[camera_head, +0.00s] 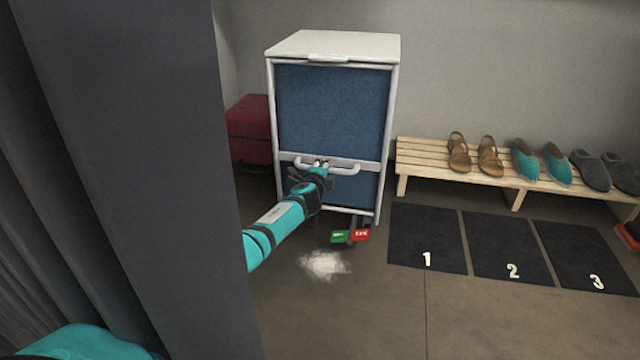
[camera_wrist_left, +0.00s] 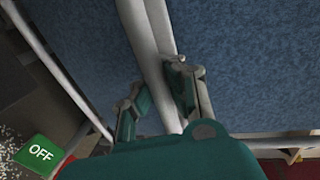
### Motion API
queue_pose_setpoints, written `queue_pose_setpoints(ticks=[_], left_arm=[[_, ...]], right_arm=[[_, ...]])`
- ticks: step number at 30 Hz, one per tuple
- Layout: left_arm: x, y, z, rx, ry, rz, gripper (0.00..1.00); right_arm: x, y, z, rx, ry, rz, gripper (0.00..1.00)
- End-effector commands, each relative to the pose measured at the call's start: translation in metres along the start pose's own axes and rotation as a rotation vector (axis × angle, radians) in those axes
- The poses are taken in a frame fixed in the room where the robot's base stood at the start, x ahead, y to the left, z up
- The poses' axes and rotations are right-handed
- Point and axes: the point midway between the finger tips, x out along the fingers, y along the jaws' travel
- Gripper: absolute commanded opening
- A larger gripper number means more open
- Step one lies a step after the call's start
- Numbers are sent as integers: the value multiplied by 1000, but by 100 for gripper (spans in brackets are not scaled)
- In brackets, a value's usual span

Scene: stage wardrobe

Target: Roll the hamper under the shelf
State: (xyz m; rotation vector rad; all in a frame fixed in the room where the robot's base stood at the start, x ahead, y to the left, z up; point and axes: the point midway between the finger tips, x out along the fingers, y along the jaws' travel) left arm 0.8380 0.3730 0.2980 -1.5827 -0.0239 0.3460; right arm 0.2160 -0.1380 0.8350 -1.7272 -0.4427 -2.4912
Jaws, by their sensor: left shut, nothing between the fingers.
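The hamper (camera_head: 330,110) stands upright against the back wall. It has blue fabric sides, a white frame and lid, and a light push bar (camera_head: 348,169) across its front. My left gripper (camera_head: 321,164) is at the left part of this bar, shut and empty. In the left wrist view, the gripper (camera_wrist_left: 150,88) is close over white tubing in front of the blue fabric (camera_wrist_left: 245,60). Green and red brake pedals (camera_head: 350,236) are low at the hamper's front; the green one (camera_wrist_left: 40,154) reads OFF. I cannot identify the task's shelf with certainty. My right gripper is out of view.
A low slatted wooden rack (camera_head: 425,163) with several shoes stands to the right. Dark mats numbered 1 to 3 (camera_head: 428,235) lie before it. A red case (camera_head: 249,130) is left of the hamper. White powder (camera_head: 325,264) lies on the floor. A grey panel (camera_head: 150,180) blocks the left.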

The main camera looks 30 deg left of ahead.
Motion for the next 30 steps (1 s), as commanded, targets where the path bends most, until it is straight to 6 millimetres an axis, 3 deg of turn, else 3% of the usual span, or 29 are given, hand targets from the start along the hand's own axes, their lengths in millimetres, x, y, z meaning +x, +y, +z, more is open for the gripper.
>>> queue_pose_setpoints(ticks=[16, 26, 30], left_arm=[[8, -5, -1, -1, 1, -4, 0], [8, -4, 0, 0, 1, -2, 40], [8, -3, 0, 0, 1, -1, 40]], right_arm=[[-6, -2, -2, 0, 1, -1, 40], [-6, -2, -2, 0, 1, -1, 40], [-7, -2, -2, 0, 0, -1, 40]])
